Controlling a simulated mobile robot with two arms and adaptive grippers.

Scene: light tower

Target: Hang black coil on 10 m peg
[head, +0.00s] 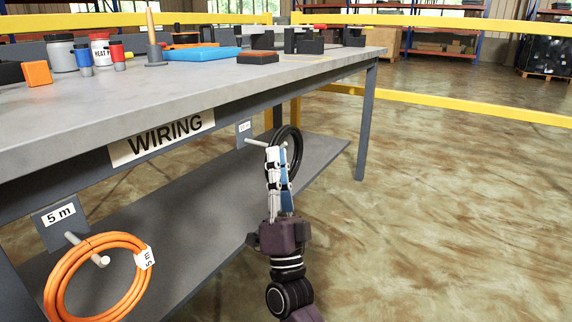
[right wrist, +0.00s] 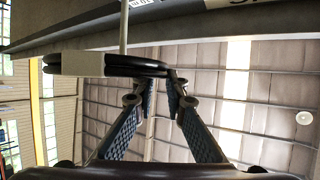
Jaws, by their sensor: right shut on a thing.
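The black coil (head: 297,150) is upright by the far end of the bench front; it also shows nearly edge-on in the right wrist view (right wrist: 140,66), with a pale tag (right wrist: 82,64). My right gripper (head: 278,152) is shut on the coil's lower part from below. The far pale peg (head: 257,142) sticks out from a plate (head: 244,128) whose small print I cannot read well. The peg reaches to the coil's ring; it also shows in the right wrist view (right wrist: 123,28). I cannot tell whether its tip is inside the ring. My left gripper is out of view.
An orange coil (head: 62,275) hangs on the near peg (head: 100,260) under a 5 m sign (head: 60,214). The grey bench (head: 210,82) has a lower shelf (head: 205,190). The floor to the right is clear up to a yellow rail (head: 470,105).

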